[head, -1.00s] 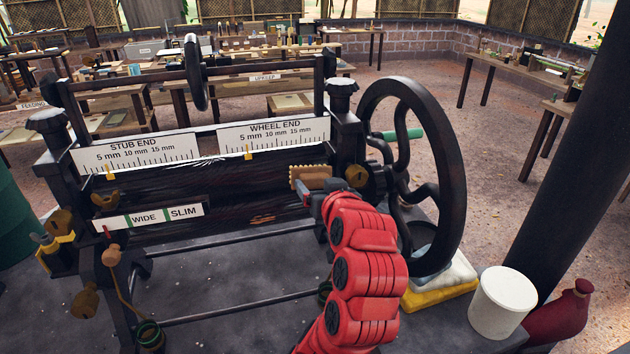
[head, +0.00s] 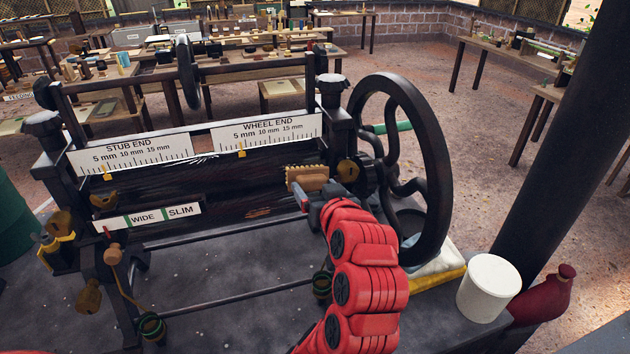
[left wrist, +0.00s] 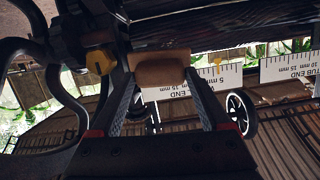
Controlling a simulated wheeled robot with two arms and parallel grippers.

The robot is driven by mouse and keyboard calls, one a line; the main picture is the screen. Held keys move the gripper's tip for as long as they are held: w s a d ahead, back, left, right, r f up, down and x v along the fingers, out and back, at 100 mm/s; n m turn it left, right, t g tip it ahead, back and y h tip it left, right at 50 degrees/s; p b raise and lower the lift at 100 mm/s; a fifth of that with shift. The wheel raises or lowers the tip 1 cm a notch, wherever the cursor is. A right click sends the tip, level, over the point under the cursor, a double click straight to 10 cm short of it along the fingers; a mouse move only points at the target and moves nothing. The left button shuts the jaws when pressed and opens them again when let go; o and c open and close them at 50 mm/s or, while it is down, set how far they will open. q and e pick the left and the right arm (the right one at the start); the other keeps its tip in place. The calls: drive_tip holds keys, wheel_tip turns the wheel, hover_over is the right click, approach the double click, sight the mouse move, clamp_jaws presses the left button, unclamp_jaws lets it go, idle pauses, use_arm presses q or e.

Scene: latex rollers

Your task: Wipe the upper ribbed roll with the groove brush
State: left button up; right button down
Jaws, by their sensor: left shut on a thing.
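The upper ribbed roll (head: 225,174) is a long dark roll lying across the machine below the two white scale plates. The groove brush (head: 306,174) has a tan wooden block with a toothed edge. It is at the wheel end of the roll, in front of it; I cannot tell if it touches. My left gripper (head: 312,197) is shut on the brush. In the left wrist view the brush (left wrist: 162,70) sits between the fingertips (left wrist: 160,84), close to the dark ribbed roll (left wrist: 205,33). My right gripper is not in view.
A large black handwheel (head: 438,165) stands right of the roll, with a brass knob (head: 347,171) beside the brush. A white bucket (head: 489,287) and a red bottle (head: 545,297) are at the lower right.

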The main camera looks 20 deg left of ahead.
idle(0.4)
use_arm(q)
drive_tip(key=b+x, duration=0.3)
drive_tip(key=x, duration=0.1)
drive_tip(key=shift+w+a+f, duration=0.25)
drive_tip(key=shift+f, duration=0.05)
drive_tip(key=shift+b+x, duration=0.5)
drive_tip(key=shift+x, duration=0.4)
drive_tip(key=shift+w+r, duration=0.1)
drive_tip(key=shift+r, duration=0.05)
drive_tip(key=shift+b+x, duration=0.65)
drive_tip(key=shift+x, duration=0.35)
